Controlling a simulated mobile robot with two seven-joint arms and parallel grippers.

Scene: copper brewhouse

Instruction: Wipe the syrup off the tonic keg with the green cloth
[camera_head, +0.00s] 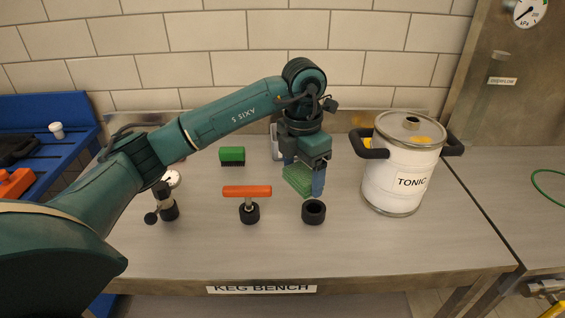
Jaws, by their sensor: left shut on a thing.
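The white tonic keg (390,190) stands upright at the right of the bench, with a black handle on each side and a TONIC label. An orange-yellow syrup patch (421,140) shows on its metal lid. My left gripper (305,185) points down over the middle of the bench, left of the keg and apart from it. It is shut on the green cloth (297,180), which hangs between its blue fingers. Part of the cloth is hidden by a finger. My right gripper is not in view.
On the keg bench (350,255) stand a black socket (313,212), an orange T-handled tool (247,192), a gauge fitting (165,195) and a green block (232,155). The bench front is clear.

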